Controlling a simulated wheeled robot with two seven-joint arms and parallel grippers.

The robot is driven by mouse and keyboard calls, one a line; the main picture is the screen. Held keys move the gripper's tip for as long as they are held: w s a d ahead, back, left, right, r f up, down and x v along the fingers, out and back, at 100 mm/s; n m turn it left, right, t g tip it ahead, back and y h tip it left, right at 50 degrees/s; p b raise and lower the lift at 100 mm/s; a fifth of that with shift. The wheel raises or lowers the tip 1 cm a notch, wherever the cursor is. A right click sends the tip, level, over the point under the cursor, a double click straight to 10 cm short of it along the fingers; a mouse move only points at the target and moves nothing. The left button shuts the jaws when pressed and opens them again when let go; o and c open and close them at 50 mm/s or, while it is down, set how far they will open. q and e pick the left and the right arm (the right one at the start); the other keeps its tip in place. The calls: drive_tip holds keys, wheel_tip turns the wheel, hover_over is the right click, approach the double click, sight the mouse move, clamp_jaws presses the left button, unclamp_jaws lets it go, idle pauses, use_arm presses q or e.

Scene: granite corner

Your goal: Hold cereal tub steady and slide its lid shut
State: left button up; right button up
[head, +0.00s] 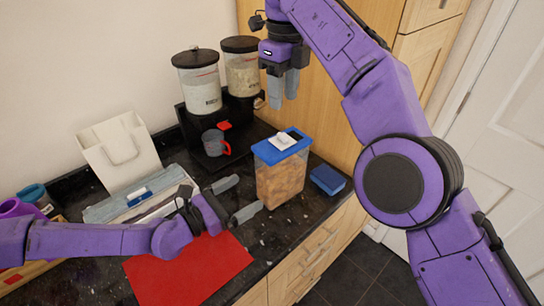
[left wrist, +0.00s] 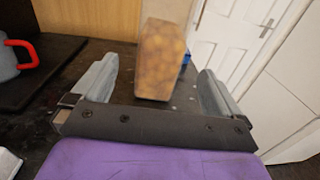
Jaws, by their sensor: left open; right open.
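The cereal tub (head: 281,183) stands upright on the dark counter, clear-sided with brown cereal inside. Its blue lid (head: 268,153) has a white sliding piece (head: 282,141), and a dark opening shows beside that piece. My left gripper (head: 242,198) is open, low over the counter just left of the tub, fingers pointing at it. In the left wrist view the tub (left wrist: 162,62) stands beyond and between the open fingers (left wrist: 155,88), not gripped; its top is cut off. My right gripper (head: 284,90) is open and empty, pointing down above the tub, behind its lid in the picture.
A blue box (head: 327,180) lies right of the tub, near the counter edge. A dispenser with two canisters (head: 198,83) and a red-handled cup (head: 214,143) stand behind. A red mat (head: 188,272) lies in front.

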sight(262, 183)
use_arm(q)
drive_tip(key=x, duration=0.9)
drive_tip(key=shift+s, duration=0.1)
